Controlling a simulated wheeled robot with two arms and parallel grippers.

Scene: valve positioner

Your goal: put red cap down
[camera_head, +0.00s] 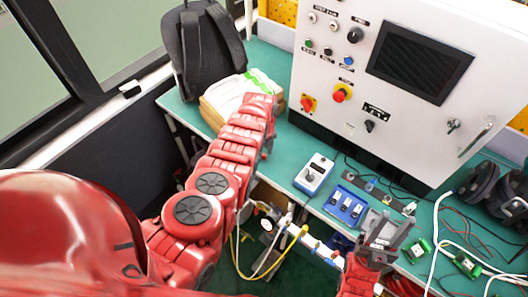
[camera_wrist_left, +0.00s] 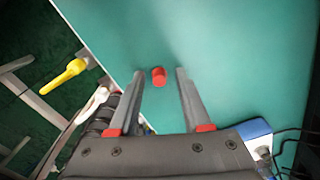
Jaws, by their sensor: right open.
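The red cap (camera_wrist_left: 158,77) is small and lies on the green table (camera_wrist_left: 230,60) in the left wrist view. My left gripper (camera_wrist_left: 160,72) is open, with its two fingertips on either side of the cap and a visible gap to each finger. In the head view my left arm reaches over the table's left part, and the cap is hidden there. My right gripper (camera_head: 391,229) is open and empty at the table's front edge.
A white control cabinet (camera_head: 420,70) stands at the back. A blue-white box (camera_head: 314,174) and a blue tray (camera_head: 346,205) are right of my left arm. A backpack (camera_head: 205,55) stands at the back left. Cables and headphones (camera_head: 480,187) are at the right.

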